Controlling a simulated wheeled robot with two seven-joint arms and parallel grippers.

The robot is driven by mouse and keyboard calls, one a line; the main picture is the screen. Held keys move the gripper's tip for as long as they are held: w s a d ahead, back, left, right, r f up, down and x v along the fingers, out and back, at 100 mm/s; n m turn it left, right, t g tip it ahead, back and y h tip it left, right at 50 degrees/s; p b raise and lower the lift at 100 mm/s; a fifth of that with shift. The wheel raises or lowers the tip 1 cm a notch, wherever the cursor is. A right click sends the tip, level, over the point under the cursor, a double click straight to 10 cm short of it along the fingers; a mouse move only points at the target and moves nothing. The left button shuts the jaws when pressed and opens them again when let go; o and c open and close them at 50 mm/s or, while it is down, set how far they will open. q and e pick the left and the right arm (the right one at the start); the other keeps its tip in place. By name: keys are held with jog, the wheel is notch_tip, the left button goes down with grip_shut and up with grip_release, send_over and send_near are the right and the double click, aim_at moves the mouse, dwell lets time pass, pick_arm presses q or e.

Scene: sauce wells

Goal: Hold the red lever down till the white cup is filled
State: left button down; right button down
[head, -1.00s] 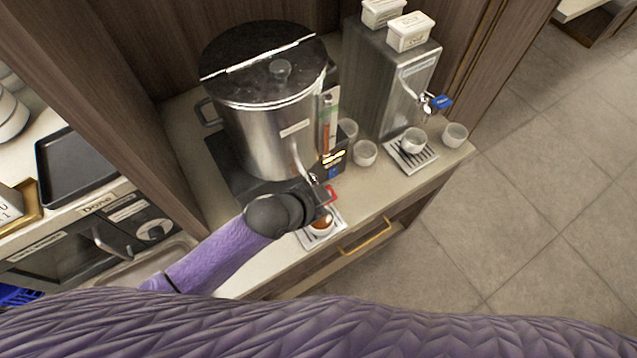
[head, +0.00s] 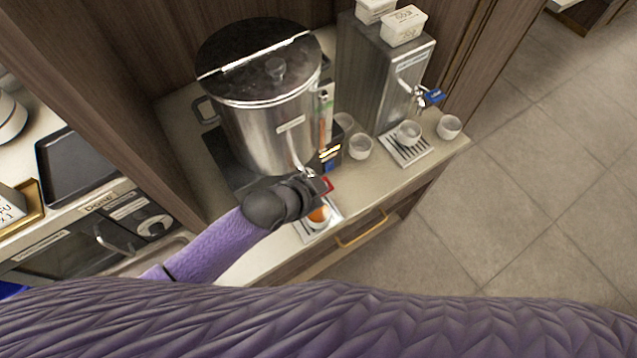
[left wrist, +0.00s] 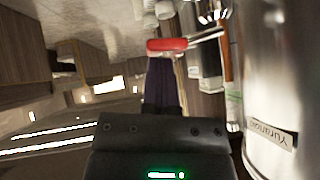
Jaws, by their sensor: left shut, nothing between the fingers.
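The red lever (head: 327,185) sticks out at the tap of the large steel urn (head: 272,140). In the left wrist view the lever (left wrist: 167,45) is a red bar on a metal stem, ahead of my gripper. My left gripper (head: 312,188) is shut and empty, its tip right by the lever; whether it touches or presses it I cannot tell. The white cup (head: 319,221) stands under the tap, partly hidden by my gripper. Orange-brown liquid shows in it; its exact level is unclear. My right gripper is not in view.
A drip tray (head: 304,232) lies under the cup. A steel dispenser (head: 381,75) with a blue-handled tap (head: 431,97) stands to the right, with several white cups near it. A wooden cabinet wall (head: 135,70) rises left of the urn. Open floor lies right.

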pick_arm(q)
jog(key=shift+r, duration=0.2)
notch_tip(320, 180, up, 5)
jog(key=p, duration=0.5)
jog(key=shift+d+r, duration=0.1)
jog(key=a+v, duration=0.1)
jog(key=v, duration=0.8)
jog(key=shift+f, duration=0.25)
jog(key=shift+w+a, duration=0.1)
jog(key=shift+w, duration=0.05)
